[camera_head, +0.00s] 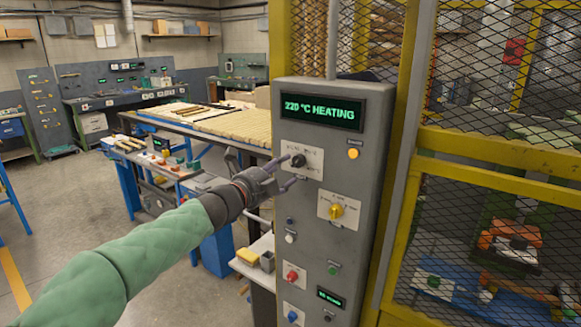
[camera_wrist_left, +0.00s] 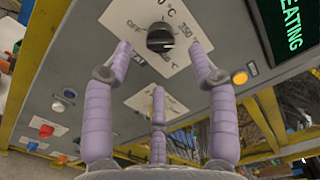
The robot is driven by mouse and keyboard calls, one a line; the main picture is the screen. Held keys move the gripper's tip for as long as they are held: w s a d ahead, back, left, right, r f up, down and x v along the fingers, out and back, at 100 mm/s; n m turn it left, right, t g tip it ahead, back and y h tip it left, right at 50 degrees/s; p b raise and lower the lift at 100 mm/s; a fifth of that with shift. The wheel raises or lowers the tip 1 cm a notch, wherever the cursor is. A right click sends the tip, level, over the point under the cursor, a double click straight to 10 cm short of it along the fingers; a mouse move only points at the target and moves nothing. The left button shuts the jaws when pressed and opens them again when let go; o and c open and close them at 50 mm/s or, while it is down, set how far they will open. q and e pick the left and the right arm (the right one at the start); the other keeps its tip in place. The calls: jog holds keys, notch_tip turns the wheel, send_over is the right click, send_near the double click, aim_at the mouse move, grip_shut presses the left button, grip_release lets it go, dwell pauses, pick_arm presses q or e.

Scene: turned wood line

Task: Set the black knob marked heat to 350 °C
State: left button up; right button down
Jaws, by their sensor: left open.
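The black knob (camera_head: 298,160) sits on a white label plate high on the grey control panel (camera_head: 345,255). In the left wrist view the knob (camera_wrist_left: 160,37) has a pale mark at its lower right edge; OFF and 350 are readable on the plate around it. The display (camera_head: 318,108) reads 220 °C HEATING. My left gripper (camera_head: 282,176) is open, its purple-padded fingers in front of the panel, just below and left of the knob. In the left wrist view its fingers (camera_wrist_left: 160,62) spread around the knob's image with nothing between them. My right gripper is out of view.
A yellow knob (camera_head: 336,210) sits lower on the panel, with red (camera_head: 292,276), blue (camera_head: 292,316) and green (camera_head: 333,269) buttons below. An amber lamp (camera_head: 353,153) is right of the black knob. Yellow-framed mesh fencing (camera_head: 490,150) stands right; a slatted table (camera_head: 225,122) stands behind my arm.

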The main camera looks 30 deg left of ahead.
pick_arm(q)
jog(key=s, duration=0.6)
jog(key=shift+a, duration=0.25)
jog(key=shift+w, duration=0.1)
